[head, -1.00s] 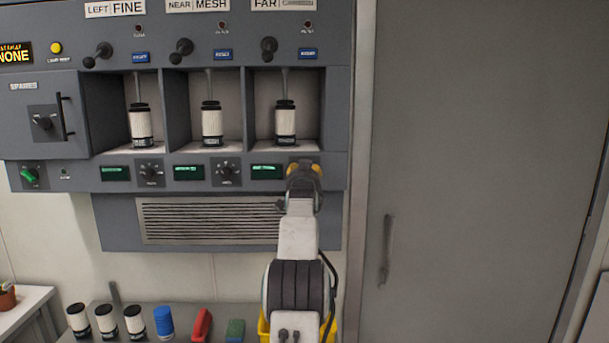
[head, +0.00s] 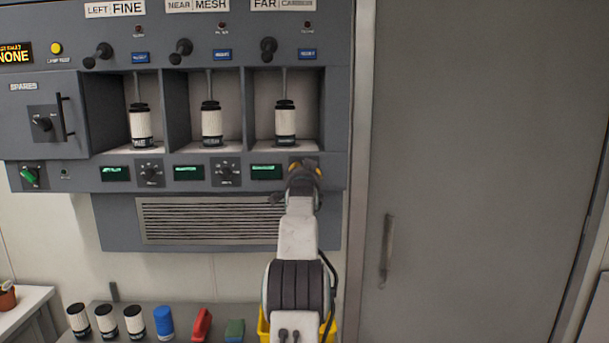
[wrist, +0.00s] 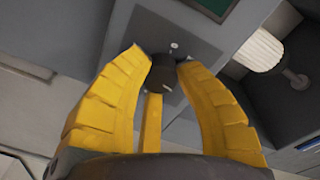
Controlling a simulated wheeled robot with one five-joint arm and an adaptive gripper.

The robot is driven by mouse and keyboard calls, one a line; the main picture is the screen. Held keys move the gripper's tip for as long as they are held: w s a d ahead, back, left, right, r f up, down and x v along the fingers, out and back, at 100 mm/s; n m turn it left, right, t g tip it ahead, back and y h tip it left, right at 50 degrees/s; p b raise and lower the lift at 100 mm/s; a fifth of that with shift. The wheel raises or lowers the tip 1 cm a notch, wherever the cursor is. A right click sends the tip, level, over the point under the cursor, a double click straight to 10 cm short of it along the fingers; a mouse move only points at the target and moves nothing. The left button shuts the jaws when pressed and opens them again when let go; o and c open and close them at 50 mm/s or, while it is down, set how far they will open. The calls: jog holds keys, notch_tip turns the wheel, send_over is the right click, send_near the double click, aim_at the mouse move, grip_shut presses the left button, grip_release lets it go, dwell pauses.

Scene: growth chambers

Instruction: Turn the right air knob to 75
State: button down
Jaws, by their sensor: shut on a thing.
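The right air knob (wrist: 162,72) is a dark round knob with a pale mark, on a grey plate in the wrist view. In the head view my gripper hides it. My gripper (head: 306,169) is at the right end of the knob row, below the FAR bay. In the wrist view its yellow fingers (wrist: 165,58) stand on both sides of the knob, shut on it. The green display (head: 266,172) for this knob is just to the left; its figures are too small to read.
Two other knobs (head: 151,174) (head: 226,173) sit further left in the row. White filter cartridges (head: 285,121) stand in the bays above. A vent grille (head: 205,221) is below. A bench below holds several cartridges, a blue cylinder (head: 164,323) and a red item (head: 201,326). A grey door (head: 470,180) is to the right.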

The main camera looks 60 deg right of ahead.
jog(key=shift+r+m, duration=0.1)
jog(key=shift+m, duration=1.3)
jog(key=shift+w, duration=0.1)
jog(key=c, duration=0.8)
grip_release()
jog(key=shift+c, duration=0.2)
jog(key=shift+a, duration=0.1)
jog(key=v, duration=1.1)
jog(key=shift+s+a, duration=0.25)
jog(key=shift+a, duration=0.1)
jog(key=shift+o, duration=0.2)
